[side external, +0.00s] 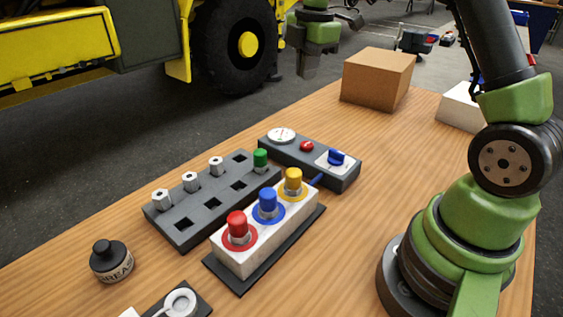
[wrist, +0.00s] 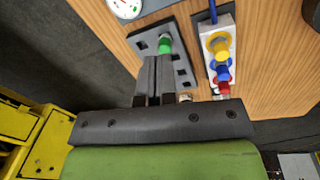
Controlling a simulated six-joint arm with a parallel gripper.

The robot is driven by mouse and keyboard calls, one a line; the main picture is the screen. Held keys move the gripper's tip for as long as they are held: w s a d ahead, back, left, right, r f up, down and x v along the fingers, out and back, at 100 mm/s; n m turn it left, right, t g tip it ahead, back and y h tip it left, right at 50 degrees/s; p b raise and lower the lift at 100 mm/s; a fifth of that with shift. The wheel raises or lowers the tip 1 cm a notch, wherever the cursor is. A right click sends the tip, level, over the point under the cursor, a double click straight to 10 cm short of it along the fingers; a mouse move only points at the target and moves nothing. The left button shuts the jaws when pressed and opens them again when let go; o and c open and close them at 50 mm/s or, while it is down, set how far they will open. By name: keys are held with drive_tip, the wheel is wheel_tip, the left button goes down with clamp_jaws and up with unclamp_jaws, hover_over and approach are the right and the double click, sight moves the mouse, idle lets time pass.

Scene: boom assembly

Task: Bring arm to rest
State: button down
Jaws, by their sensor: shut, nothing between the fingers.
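My gripper (side external: 308,72) hangs at the top of the side external view, raised beyond the far edge of the table (side external: 420,125), with its fingers pointing down. In the wrist view its two fingers (wrist: 156,62) are together, with nothing held between them. Nothing touches the fingers in the side external view. My arm rises from its base at the right of the table; the links joining it to the gripper run out of the top of the picture.
A grey rack (side external: 205,205) holds several metal fittings and a green-capped one. A white block (side external: 262,240) carries red, blue and yellow caps. Behind is a gauge box (side external: 315,165). A grease pot (side external: 112,262), cardboard box (side external: 377,80) and yellow vehicle (side external: 60,45) stand around.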

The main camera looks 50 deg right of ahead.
drive_tip(key=s+a+r+m+t, duration=0.2)
drive_tip(key=s+a+r+m, duration=0.2)
drive_tip(key=a+r, duration=0.15)
drive_tip(key=s+a+r+m+t+y, duration=0.1)
drive_tip(key=s+a+m+t, duration=0.1)
drive_tip(key=s+a+m, duration=0.2)
drive_tip(key=s+a+r+m+t+y, duration=0.1)
drive_tip(key=s+a+m, duration=0.4)
drive_tip(key=s+m, duration=0.6)
drive_tip(key=shift+s+r+t, duration=0.3)
drive_tip(key=shift+s+t, duration=0.2)
drive_tip(key=shift+s, duration=0.35)
